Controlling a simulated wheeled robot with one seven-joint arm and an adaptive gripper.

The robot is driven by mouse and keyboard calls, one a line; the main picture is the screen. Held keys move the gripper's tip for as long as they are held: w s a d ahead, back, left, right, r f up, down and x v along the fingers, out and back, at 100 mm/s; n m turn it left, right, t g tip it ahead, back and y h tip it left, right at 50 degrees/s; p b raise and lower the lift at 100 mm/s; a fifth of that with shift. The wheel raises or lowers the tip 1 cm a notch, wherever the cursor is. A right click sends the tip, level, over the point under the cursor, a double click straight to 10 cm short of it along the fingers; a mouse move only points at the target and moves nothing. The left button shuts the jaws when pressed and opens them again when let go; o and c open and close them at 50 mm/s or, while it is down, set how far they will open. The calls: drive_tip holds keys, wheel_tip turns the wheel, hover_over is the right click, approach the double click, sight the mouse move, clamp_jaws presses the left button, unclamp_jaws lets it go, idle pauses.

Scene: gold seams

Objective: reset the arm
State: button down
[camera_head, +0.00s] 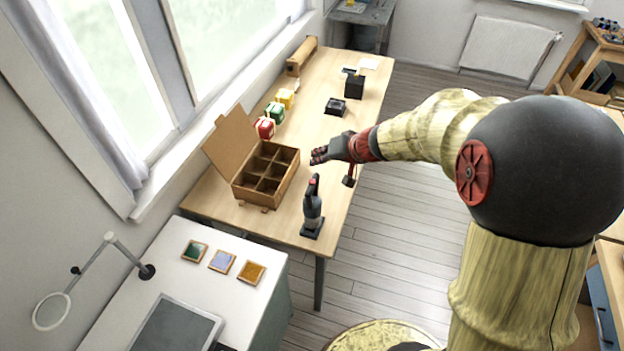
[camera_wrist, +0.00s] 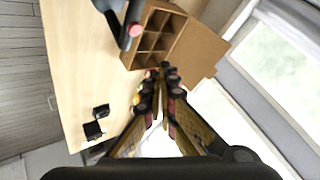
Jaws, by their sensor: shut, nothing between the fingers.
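My arm reaches in from the right in the head view. My gripper (camera_head: 320,155) hangs over the wooden table (camera_head: 350,120), just right of the open divided box (camera_head: 268,174). In the wrist view my gripper (camera_wrist: 165,70) has its fingertips together with nothing between them, and the box (camera_wrist: 150,40) lies beyond the tips. The box compartments that show look empty. I cannot tell how high the gripper is above the table.
A dark upright tool (camera_head: 312,205) stands at the table's near edge. Black blocks (camera_head: 354,86) stand farther back. A white desk (camera_head: 180,270) with coloured tiles is at lower left.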

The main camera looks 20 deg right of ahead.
idle(0.4)
drive_tip(key=s+a+f+m+g+b, duration=0.1)
drive_tip(key=s+a+g, duration=0.1)
drive_tip(key=s, duration=0.5)
drive_tip(key=s+a+g, duration=0.2)
drive_tip(key=s, duration=0.5)
drive_tip(key=s+d+r+n+h+b, duration=0.1)
drive_tip(key=s+b, duration=0.3)
drive_tip(key=s, duration=0.4)
drive_tip(key=s+d+r+n+t+h+b, duration=0.1)
drive_tip(key=s+r+n+h+b, duration=0.2)
drive_tip(key=s, duration=0.5)
drive_tip(key=shift+r+t+h+b, duration=0.3)
drive_tip(key=shift+r+b, duration=0.2)
drive_tip(key=shift+b, duration=0.1)
drive_tip(key=shift+s+d, duration=0.1)
